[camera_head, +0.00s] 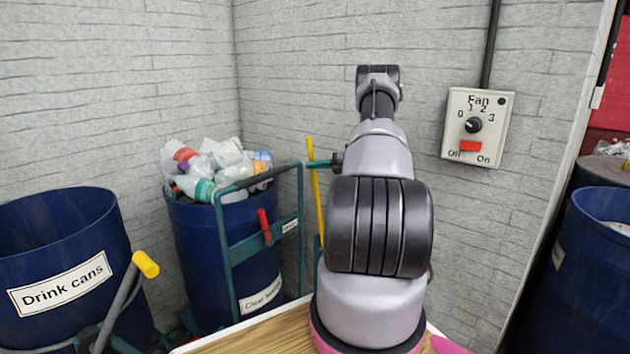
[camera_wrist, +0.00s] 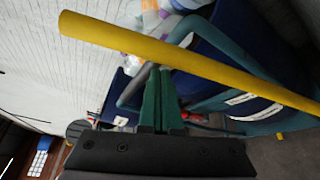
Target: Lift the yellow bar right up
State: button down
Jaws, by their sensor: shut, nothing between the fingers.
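The yellow bar (camera_head: 316,205) stands nearly upright in the head view, by the teal frame at the middle bin. In the wrist view the yellow bar (camera_wrist: 190,57) crosses large and slanted, with one end at the upper left. My gripper (camera_head: 318,163) reaches left to the bar in the head view, its fingers crossing the bar's line. In the wrist view my gripper's green fingers (camera_wrist: 161,72) are shut together with nothing between them. Their tips lie at the bar's lower edge; I cannot tell whether they touch it. The bar's lower part is partly hidden by my arm.
A blue bin of bottles (camera_head: 190,240) stands behind a teal frame (camera_head: 226,250) with a red handle (camera_head: 264,227). A blue Drink cans bin (camera_head: 60,240) and a yellow-ended lever (camera_head: 145,264) are at left. A fan switch box (camera_head: 477,127) is on the wall. A wooden surface (camera_head: 265,340) lies below.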

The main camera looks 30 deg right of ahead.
jog(key=s+a+f+m+t+h, duration=0.35)
jog(key=s+f+m+h, duration=0.25)
jog(key=m+h, duration=0.2)
jog(key=s+a+f+m+t+h, duration=0.2)
jog(key=s+f+m+t+h, duration=0.25)
jog(key=m+h, duration=0.3)
send_near(314, 188)
jog(key=w+a+r, duration=0.2)
jog(key=w+a, duration=0.2)
jog(key=shift+n+h, duration=0.25)
jog(key=shift+w+d+r, duration=0.25)
jog(key=shift+w+d, duration=0.4)
jog(key=shift+d, duration=0.3)
jog(key=shift+w+d+r, duration=0.3)
jog(key=shift+w+d, duration=0.35)
jog(key=shift+d, duration=0.3)
jog(key=w+d+r+m+g, duration=0.1)
jog(key=w+d, duration=0.2)
jog(key=d, duration=0.5)
jog(key=shift+r, duration=0.25)
jog(key=shift+s, duration=0.1)
